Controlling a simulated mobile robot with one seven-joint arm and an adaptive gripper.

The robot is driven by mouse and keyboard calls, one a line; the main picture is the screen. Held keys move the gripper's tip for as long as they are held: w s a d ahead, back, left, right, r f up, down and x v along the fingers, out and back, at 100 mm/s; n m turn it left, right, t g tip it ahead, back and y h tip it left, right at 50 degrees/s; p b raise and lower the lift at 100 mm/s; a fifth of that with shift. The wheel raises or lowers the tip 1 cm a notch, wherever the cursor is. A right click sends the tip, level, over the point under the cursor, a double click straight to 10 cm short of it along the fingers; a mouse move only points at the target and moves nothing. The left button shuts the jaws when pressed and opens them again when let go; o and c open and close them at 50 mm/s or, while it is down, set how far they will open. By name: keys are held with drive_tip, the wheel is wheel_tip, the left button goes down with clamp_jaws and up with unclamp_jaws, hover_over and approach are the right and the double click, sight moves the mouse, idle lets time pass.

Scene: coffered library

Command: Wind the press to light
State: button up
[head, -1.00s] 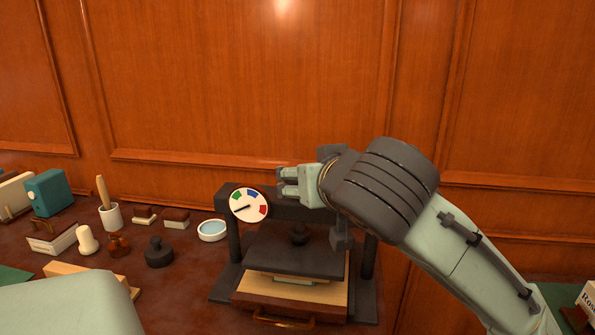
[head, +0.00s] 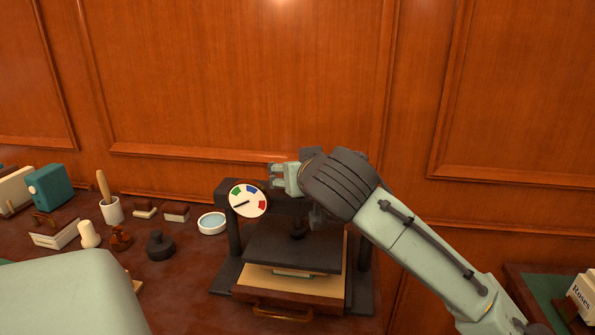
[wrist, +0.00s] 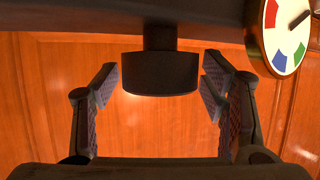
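The dark press (head: 228,240) stands on the desk with its plate (head: 270,252) over a wooden tray holding a thin stack. Its white dial (head: 248,201) has green, blue and red sectors; the needle points lower left, below green. The dial also shows upside down in the wrist view (wrist: 280,35). My gripper (head: 275,174) is above the crossbeam, just right of the dial. In the wrist view, a dark round knob (wrist: 160,78) on a short stem lies between my open fingers (wrist: 160,92), with small gaps at both sides. The knob is hidden in the head view.
Left of the press are a round dish (head: 212,223), a black knobbed weight (head: 160,246), several stamps, a white cup (head: 112,211) with a wooden handle in it, and a teal box (head: 47,188). A panelled wall is close behind. A labelled box (head: 582,295) stands far right.

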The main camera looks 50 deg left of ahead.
drive_tip(key=c, duration=1)
drive_tip(key=shift+t, duration=0.3)
drive_tip(key=shift+s+f+m+t+h+b, duration=0.1)
drive_tip(key=shift+m+t+h+b, duration=0.5)
drive_tip(key=shift+m+t, duration=0.3)
drive_tip(key=shift+m+t+h, duration=0.7)
drive_tip(key=shift+m+h, duration=0.1)
drive_tip(key=shift+m, duration=0.3)
drive_tip(key=shift+r+m+t+h+p, duration=0.35)
drive_tip(key=shift+m+t+h+p, duration=0.25)
drive_tip(key=shift+m+h+p, duration=0.3)
drive_tip(key=shift+p, duration=0.65)
drive_tip(key=shift+f+m, duration=0.25)
drive_tip(key=shift+m, duration=0.05)
